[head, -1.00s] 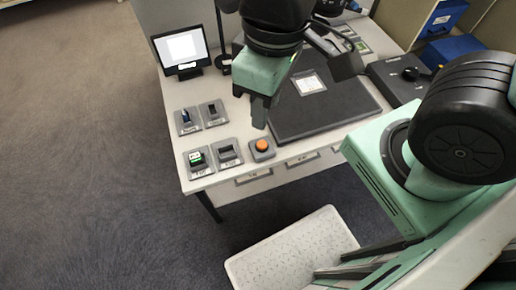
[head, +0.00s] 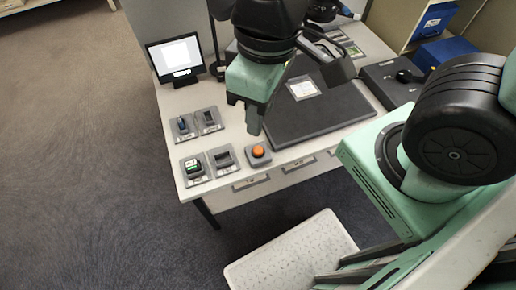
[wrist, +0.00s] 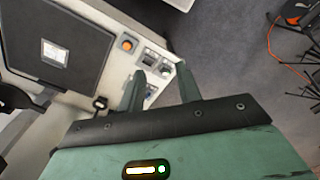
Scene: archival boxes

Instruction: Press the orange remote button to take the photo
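The orange remote button (head: 258,151) is a round dome on a small dark base near the table's front edge. It also shows in the wrist view (wrist: 127,43), uncovered. My gripper (head: 243,115) hangs above the table, behind the button in the head view, with its fingers pointing down. In the wrist view my gripper (wrist: 160,70) has its two green fingers apart with nothing between them. The fingertips look clear of the button; the exact height is hard to tell.
Several switch panels (head: 222,158) sit left of the button. A dark flat board (head: 320,115) with a small pale sheet (head: 303,88) lies to the right. A monitor (head: 176,58) stands at the back left. A pale textured step (head: 290,255) is on the floor in front.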

